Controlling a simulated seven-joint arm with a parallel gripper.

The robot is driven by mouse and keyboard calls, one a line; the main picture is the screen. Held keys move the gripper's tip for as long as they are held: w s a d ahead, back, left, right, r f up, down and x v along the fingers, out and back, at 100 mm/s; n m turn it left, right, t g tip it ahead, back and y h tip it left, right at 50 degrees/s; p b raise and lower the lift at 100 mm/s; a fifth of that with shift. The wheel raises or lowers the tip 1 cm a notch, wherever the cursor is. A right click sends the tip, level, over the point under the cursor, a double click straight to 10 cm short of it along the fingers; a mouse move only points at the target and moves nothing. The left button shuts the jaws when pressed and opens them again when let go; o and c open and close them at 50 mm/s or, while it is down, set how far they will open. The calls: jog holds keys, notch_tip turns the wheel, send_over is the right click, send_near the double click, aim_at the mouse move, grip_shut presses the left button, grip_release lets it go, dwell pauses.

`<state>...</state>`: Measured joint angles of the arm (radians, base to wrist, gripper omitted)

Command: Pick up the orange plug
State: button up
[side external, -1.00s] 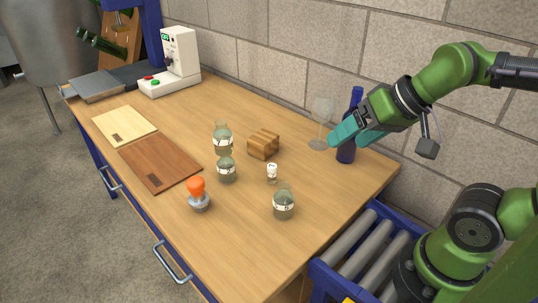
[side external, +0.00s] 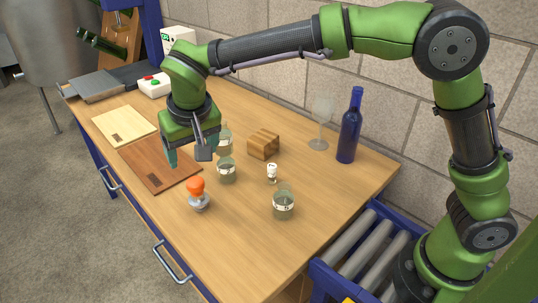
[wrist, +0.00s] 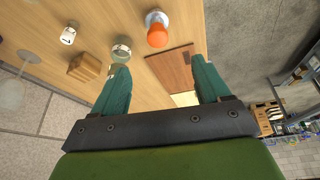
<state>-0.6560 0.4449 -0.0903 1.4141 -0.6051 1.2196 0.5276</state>
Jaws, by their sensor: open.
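The orange plug (side external: 196,186) has a rounded top and is on a small grey-white base (side external: 199,203) near the table's front edge. In the wrist view the plug (wrist: 157,36) shows at the top, beyond the fingertips and roughly between them. My gripper (side external: 190,152) is above the table, over the dark brown board, behind and to the left of the plug and apart from it. In the wrist view its two teal fingers (wrist: 160,67) are spread with nothing between them. Whether the plug is seated in the base cannot be told.
Glass jars (side external: 227,171) (side external: 283,204) and a small white-labelled bottle (side external: 272,173) stand near the plug. A wooden block (side external: 264,144), wine glass (side external: 322,115) and blue bottle (side external: 350,128) stand further back. The brown board (side external: 158,173) lies left.

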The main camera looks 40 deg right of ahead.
aim_at(194, 180)
jog(key=shift+m, duration=0.5)
jog(key=x, duration=1)
jog(key=w+x, duration=0.1)
jog(key=x, duration=0.5)
jog(key=shift+w+d+r, duration=0.1)
jog(key=shift+d+r, duration=0.15)
jog(key=shift+d, duration=0.15)
jog(key=c, duration=1.2)
